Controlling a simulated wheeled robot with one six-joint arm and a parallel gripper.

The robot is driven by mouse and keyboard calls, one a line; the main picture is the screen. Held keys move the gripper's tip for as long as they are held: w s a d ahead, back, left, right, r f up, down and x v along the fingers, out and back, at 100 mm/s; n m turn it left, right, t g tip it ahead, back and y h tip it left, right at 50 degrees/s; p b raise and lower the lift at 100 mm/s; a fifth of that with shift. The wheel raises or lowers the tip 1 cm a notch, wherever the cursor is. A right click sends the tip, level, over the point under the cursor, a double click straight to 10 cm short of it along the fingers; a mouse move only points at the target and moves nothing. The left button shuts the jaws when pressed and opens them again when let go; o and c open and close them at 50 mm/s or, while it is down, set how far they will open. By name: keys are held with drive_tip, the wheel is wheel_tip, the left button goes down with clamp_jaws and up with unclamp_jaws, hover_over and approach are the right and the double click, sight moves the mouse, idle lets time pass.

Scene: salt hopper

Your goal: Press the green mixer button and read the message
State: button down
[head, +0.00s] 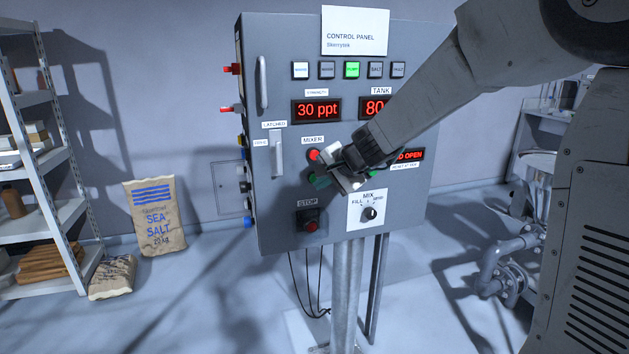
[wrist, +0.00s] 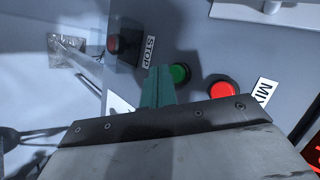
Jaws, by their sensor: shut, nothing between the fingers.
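The grey control panel (head: 285,80) stands upright in the head view. The green mixer button (wrist: 180,72) shows in the wrist view beside the red mixer button (wrist: 222,90), which is also under the MIXER label (head: 314,155). My gripper (head: 320,181) is shut and empty at the panel below the red button, and hides the green button in the head view. In the wrist view the teal fingertips (wrist: 158,88) are just left of the green button; I cannot tell whether they touch the panel. A red-lit message display (head: 409,155) reads "D OPEN", its left part hidden by my arm.
A red STOP button (head: 310,227) and a MIX knob (head: 369,213) sit below my gripper. Displays (head: 317,110) read "30 ppt" and "80". A green button (head: 352,69) is lit in the top row.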

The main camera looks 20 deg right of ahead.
drive_tip(key=s, duration=0.5)
idle(0.5)
idle(0.5)
drive_tip(key=s+a+f+n+g+y, duration=0.1)
drive_tip(key=s+a+n+g, duration=0.15)
drive_tip(key=s, duration=0.45)
drive_tip(key=s+a+f+n+g+y, duration=0.1)
drive_tip(key=s+a+n+g, duration=0.15)
drive_tip(key=s, duration=0.45)
drive_tip(key=s+d+r+n+g+h, duration=0.1)
drive_tip(key=s+d+n+h, duration=0.2)
drive_tip(key=s, duration=0.8)
drive_tip(key=s+d+n+g+h, duration=0.1)
drive_tip(key=s+d+n+h, duration=0.1)
drive_tip(key=s, duration=0.9)
drive_tip(key=shift+d+r+n+g+h, duration=0.3)
drive_tip(key=shift+d+r+n+h, duration=0.15)
drive_tip(key=shift+d, duration=0.75)
